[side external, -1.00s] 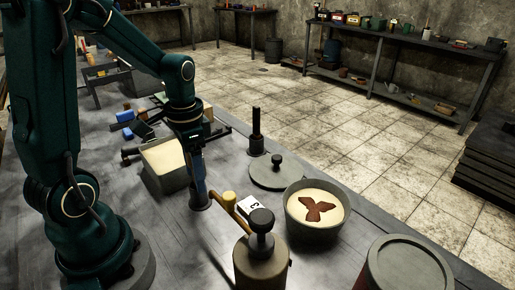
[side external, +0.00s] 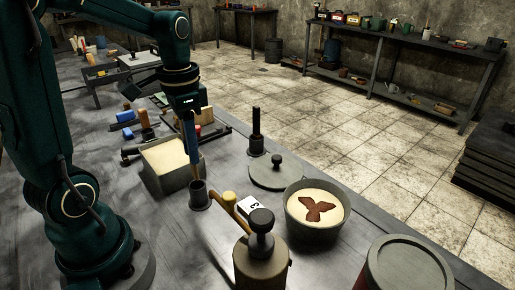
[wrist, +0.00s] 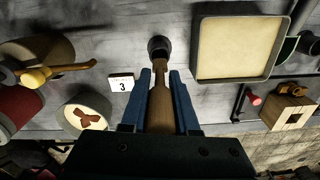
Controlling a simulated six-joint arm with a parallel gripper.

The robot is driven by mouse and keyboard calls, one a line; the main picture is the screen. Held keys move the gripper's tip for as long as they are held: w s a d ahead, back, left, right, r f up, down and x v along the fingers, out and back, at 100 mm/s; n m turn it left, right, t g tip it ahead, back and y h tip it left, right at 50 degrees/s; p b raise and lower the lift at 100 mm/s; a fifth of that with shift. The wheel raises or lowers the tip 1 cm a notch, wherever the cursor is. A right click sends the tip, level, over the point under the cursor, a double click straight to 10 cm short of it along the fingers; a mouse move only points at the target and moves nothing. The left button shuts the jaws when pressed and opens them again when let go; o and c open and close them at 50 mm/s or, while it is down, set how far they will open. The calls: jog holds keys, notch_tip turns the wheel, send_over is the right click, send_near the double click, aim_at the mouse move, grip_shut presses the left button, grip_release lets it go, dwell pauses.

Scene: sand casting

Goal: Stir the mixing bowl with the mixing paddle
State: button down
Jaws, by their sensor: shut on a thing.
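The mixing bowl (side external: 315,230) is a round grey-green bowl of pale sand with a dark brown patch on top. It stands right of centre in the side view and at lower left in the wrist view (wrist: 83,117). My gripper (side external: 191,138) is left of the bowl, above a small dark cup (side external: 199,197). Its blue fingers (wrist: 160,82) are shut on the brown wooden handle of the mixing paddle (wrist: 161,105). The paddle points down at the cup (wrist: 158,46). Its lower end is hidden, and I cannot tell how far it is inside.
A square tray of sand (side external: 172,160) stands behind the cup. A round lid (side external: 279,175) with a knob lies behind the bowl. A red drum (side external: 405,270) is at front right.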

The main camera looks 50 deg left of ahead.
notch_tip(320, 180, up, 3)
jog(key=shift+r, duration=0.15)
jog(key=shift+w+r+n, duration=0.1)
jog(key=shift+r+n, duration=0.2)
jog(key=shift+n, duration=0.1)
jog(key=w+d+r+t, duration=0.1)
jog(key=w+d+r, duration=0.2)
jog(key=w+d, duration=1)
jog(key=w+d+f+t+h, duration=0.1)
jog(key=d+f, duration=0.5)
jog(key=f, duration=0.5)
jog(key=shift+d+m, duration=0.3)
jog(key=shift+m, duration=0.1)
jog(key=shift+f, duration=0.1)
jog(key=shift+d, duration=0.1)
